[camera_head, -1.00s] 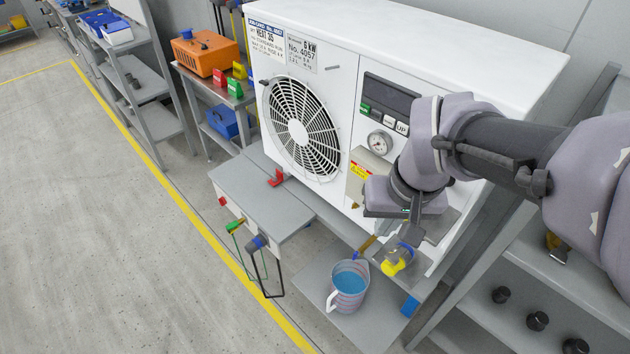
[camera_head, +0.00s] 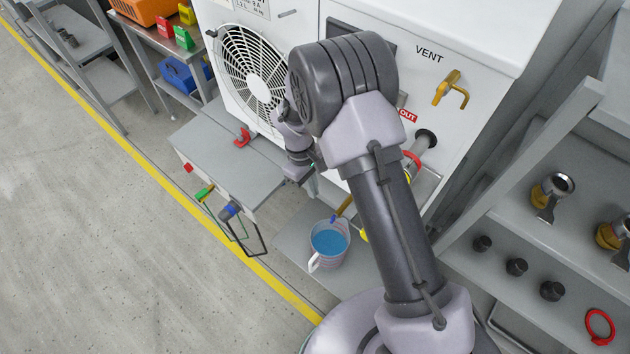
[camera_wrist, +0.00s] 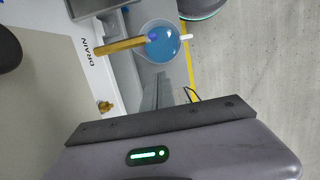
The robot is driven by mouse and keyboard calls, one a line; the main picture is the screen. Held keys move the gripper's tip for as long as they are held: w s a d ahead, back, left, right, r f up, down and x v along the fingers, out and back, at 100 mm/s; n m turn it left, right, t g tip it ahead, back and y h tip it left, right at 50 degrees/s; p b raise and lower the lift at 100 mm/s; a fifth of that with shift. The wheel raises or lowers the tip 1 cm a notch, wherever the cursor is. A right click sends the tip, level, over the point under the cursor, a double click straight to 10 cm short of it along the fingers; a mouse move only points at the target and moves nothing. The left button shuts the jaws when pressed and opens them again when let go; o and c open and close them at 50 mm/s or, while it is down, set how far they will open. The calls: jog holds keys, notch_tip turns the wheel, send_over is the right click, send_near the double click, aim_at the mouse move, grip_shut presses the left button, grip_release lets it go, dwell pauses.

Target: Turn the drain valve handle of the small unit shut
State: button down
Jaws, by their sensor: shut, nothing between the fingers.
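In the wrist view a brass bar with a blue end (camera_wrist: 120,44) sticks out beside the printed word DRAIN on the white unit. It reaches over a jug of blue liquid (camera_wrist: 163,43). I cannot tell whether the bar is the handle or the outlet. A smaller brass fitting (camera_wrist: 105,107) sits on the same face. My gripper (camera_wrist: 163,88) is shut and empty, apart from both brass parts. In the head view the bar (camera_head: 343,207) shows above the jug (camera_head: 329,243), and my arm hides the fingertips and part of the unit (camera_head: 480,35).
A brass VENT handle (camera_head: 451,88) and an OUT pipe (camera_head: 424,142) stick out at right. A grey bench (camera_head: 225,150) with a red clip (camera_head: 242,138) stands left of the jug. A shelf with fittings (camera_head: 550,190) stands right. The floor at left is clear.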

aim_at(333, 219)
jog(key=s+d+f+b, duration=0.3)
jog(key=d+f, duration=0.1)
jog(key=f, duration=0.2)
jog(key=shift+s+d, duration=0.1)
jog(key=shift+r, duration=0.1)
dwell(0.4)
